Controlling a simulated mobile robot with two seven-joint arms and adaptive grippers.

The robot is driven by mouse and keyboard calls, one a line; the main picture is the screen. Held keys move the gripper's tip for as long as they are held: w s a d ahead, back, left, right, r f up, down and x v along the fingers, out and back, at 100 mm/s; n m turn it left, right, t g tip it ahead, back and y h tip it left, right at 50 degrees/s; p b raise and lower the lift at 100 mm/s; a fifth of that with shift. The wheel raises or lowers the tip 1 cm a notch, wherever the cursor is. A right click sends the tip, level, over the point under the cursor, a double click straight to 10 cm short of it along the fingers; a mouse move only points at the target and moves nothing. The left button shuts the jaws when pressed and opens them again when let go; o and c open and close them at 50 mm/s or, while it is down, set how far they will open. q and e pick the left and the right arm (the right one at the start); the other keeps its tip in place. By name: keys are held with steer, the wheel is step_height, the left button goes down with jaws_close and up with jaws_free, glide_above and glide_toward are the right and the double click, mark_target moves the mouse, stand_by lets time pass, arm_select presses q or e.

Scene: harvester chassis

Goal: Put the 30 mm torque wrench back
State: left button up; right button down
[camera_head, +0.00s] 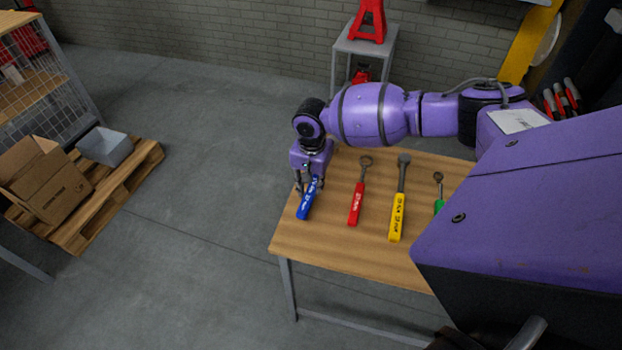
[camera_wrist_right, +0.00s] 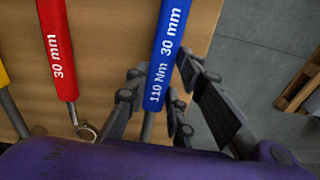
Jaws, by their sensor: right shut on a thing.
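The blue torque wrench (camera_head: 306,206) is at the left end of the wooden table. In the right wrist view the blue handle (camera_wrist_right: 170,38) reads "110 Nm 30 mm". My right gripper (camera_head: 309,187) is shut on it, with fingers on both sides of the handle. The wrench's head is hidden by the gripper. I cannot tell whether the wrench rests on the table or is slightly raised. My left gripper is not in view.
On the table (camera_head: 338,252) lie a red wrench (camera_head: 355,205), also marked "30 mm" in the right wrist view (camera_wrist_right: 57,55), a yellow wrench (camera_head: 397,215) and a green-handled one (camera_head: 438,206). A pallet (camera_head: 140,167) with a cardboard box (camera_head: 45,182) stands on the floor at left.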

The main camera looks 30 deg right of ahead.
steer(key=shift+w, duration=0.1)
steer(key=c, duration=1.5)
jaws_free()
steer(key=shift+o, duration=0.3)
step_height(320, 180, up, 12)
steer(key=shift+s+a, duration=0.15)
steer(key=shift+s, duration=0.2)
